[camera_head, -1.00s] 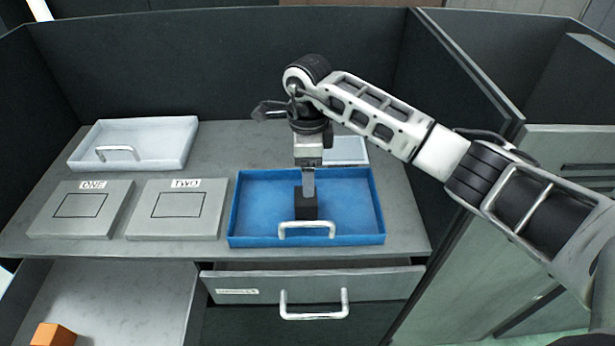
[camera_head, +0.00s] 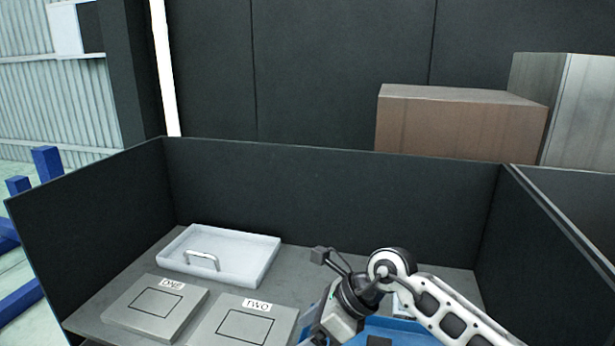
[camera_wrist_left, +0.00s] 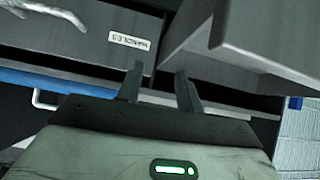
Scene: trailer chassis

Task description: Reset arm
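My right arm comes in from the right in the head view. Its gripper (camera_head: 337,326) is low in the picture, over the left side of the blue tray (camera_head: 408,327). Its fingertips are cut off by the bottom edge, so I cannot see whether it is open or shut. A dark block (camera_head: 379,341) shows in part in the blue tray, apart from the visible gripper body. My left gripper (camera_wrist_left: 159,82) shows only in the left wrist view. Its two fingers are apart with nothing between them, near a grey drawer front (camera_wrist_left: 100,38) with a label.
A white tray (camera_head: 243,258) with a handle stands at the back left of the worktop. Grey plates marked ONE (camera_head: 155,306) and TWO (camera_head: 245,326) lie in front of it. Dark walls (camera_head: 330,200) enclose the worktop. A brown box (camera_head: 455,125) stands behind them.

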